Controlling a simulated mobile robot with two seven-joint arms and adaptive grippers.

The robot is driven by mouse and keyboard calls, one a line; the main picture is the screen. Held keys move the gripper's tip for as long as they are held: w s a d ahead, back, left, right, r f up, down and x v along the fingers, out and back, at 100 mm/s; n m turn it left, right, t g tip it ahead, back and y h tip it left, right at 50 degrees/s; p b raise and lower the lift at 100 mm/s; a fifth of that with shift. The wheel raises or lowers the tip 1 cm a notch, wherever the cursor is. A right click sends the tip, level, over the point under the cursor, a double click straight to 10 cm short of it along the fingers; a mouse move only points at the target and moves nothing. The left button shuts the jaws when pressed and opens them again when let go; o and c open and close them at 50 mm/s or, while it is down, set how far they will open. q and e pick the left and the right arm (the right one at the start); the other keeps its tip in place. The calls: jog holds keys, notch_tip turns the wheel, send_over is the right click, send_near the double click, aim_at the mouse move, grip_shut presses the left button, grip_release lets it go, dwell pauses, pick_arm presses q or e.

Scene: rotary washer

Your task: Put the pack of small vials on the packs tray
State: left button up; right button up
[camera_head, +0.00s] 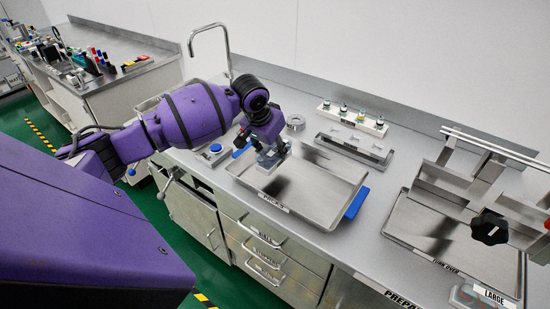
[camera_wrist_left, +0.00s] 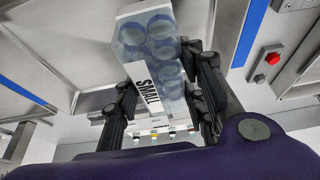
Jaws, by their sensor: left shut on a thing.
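The pack of small vials (camera_wrist_left: 150,60) is a clear, bluish block with round vial ends and a white label reading SMALL in the left wrist view. My left gripper (camera_wrist_left: 162,100) is shut on it, with dark fingers on both sides. In the head view my left gripper (camera_head: 269,147) points down over the left end of the packs tray, and the pack (camera_head: 266,161) shows pale and small beneath it. The packs tray (camera_head: 325,187) is a shallow metal tray with blue handles and a PACKS label on its front rim. I cannot tell whether the pack touches the tray. My right gripper is out of view.
Behind the tray stand a metal rack (camera_head: 354,147) and a white holder (camera_head: 352,119) with several vials. A tap (camera_head: 226,50) rises behind my left arm. To the right lie another tray (camera_head: 430,242) and a metal frame with a black knob (camera_head: 489,228). Most of the packs tray is bare.

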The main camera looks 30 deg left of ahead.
aim_at(274, 150)
pick_arm(q)
jog(key=shift+w+a+f, duration=0.3)
jog(key=shift+w+f, duration=0.1)
jog(key=shift+f, duration=0.2)
jog(key=shift+w+a+f, duration=0.25)
jog(key=shift+w+f, duration=0.15)
jog(key=shift+f, duration=0.15)
jog(key=shift+w+a+f, duration=0.25)
jog(key=shift+f, duration=0.1)
notch_tip(274, 150, down, 3)
jog(key=shift+w+f, duration=0.1)
jog(key=shift+w, duration=0.05)
jog(key=shift+f, duration=0.35)
jog(key=o, duration=1.2)
jog(key=shift+o, duration=0.3)
